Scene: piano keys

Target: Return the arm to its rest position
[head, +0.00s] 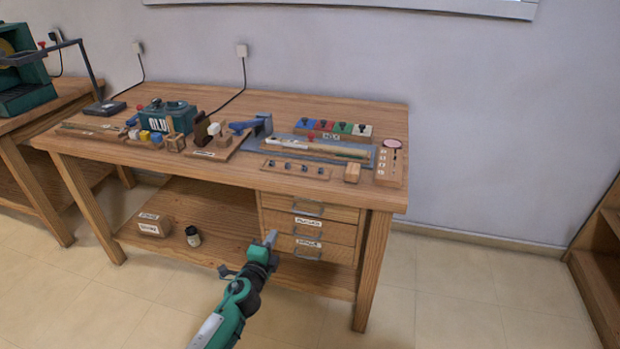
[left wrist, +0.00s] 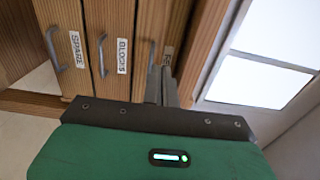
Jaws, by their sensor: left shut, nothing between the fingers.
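My left arm comes up from the bottom of the head view, and its gripper (head: 271,238) is shut and empty in front of the workbench drawers. In the left wrist view the shut fingers (left wrist: 161,88) point at the drawer fronts, which appear turned sideways. I cannot tell whether the fingertips touch a drawer. My right gripper is in neither view.
The wooden workbench (head: 215,165) carries tools, a green box (head: 168,116) and a row of coloured blocks (head: 333,129). Its labelled drawers (head: 308,222) look shut. A small box (head: 150,225) and a dark jar (head: 193,237) stand on the lower shelf.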

